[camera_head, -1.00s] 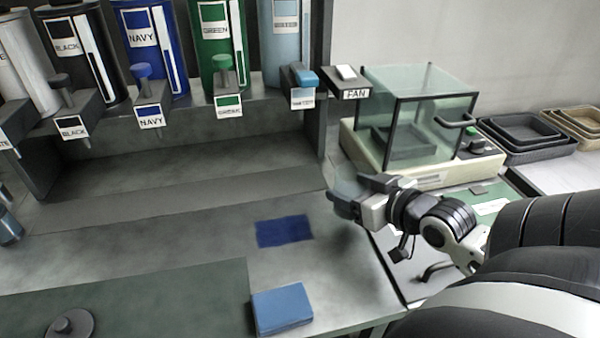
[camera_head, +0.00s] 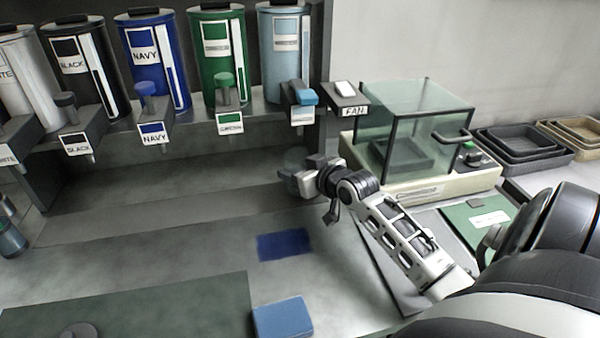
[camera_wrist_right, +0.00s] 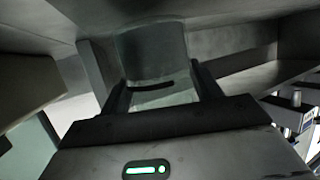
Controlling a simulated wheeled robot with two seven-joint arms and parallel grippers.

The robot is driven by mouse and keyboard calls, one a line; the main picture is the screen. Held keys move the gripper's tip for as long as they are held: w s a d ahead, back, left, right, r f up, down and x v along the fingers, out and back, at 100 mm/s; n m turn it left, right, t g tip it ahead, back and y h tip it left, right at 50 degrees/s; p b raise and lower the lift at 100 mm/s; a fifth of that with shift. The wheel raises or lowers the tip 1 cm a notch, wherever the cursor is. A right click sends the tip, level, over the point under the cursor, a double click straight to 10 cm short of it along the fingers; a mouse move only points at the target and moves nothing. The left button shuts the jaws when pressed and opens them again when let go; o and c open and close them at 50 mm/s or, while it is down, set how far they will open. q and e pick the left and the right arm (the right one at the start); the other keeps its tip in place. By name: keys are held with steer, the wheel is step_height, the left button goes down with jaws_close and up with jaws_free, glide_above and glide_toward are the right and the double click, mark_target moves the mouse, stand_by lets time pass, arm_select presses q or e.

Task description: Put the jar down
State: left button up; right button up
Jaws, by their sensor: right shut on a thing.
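My right gripper (camera_head: 292,174) is shut on a clear, see-through jar (camera_head: 293,159), seen faintly in the head view in front of the dispenser shelf, below the light blue dispenser's nozzle. In the right wrist view the jar (camera_wrist_right: 152,55) stands between the two dark fingers (camera_wrist_right: 160,88), with a dark curved line across its lower part. I cannot tell whether its base touches the surface below. My left gripper is not in view.
Labelled dispensers, such as the navy one (camera_head: 152,60), line the back. A clear fan box (camera_head: 415,130) stands right of the gripper. A navy patch (camera_head: 284,245) and blue cloth-like block (camera_head: 283,319) lie in front. Stacked trays (camera_head: 520,142) are far right.

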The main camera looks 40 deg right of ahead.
steer(key=shift+f, duration=0.5)
steer(key=o, duration=1.4)
steer(key=shift+f, duration=0.2)
steer(key=shift+s+r, duration=0.1)
steer(key=shift+r, duration=0.05)
steer(key=v, duration=1.2)
